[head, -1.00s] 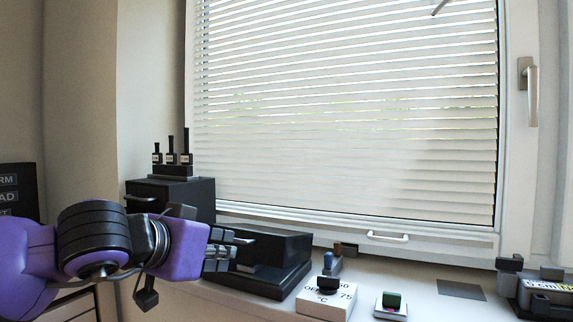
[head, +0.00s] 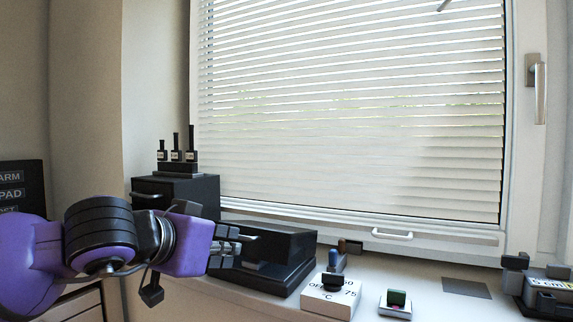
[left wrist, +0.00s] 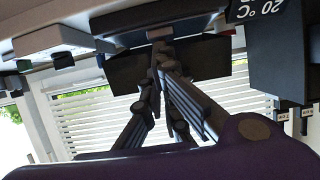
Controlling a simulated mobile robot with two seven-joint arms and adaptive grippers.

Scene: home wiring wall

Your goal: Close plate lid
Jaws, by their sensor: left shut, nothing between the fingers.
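A black box-like unit (head: 292,277) stands on the window sill, left of the white dial box. It has a low front part and a dark upright panel (head: 287,243) at its back; I take this panel to be the plate lid, apparently raised. My left gripper (head: 243,239) is shut and empty at the unit's left side. Its fingers overlap the unit in the head view, and I cannot tell whether they touch it. In the left wrist view the shut fingers (left wrist: 160,55) point at a dark panel (left wrist: 207,62). My right gripper is not in view.
A white dial box (head: 328,298) and a small green-topped block (head: 397,302) stand to the right. A black cabinet (head: 190,192) with several small bottles stands behind left. A window with blinds (head: 350,110) rises behind. A dark flat mat (head: 466,288) lies farther right.

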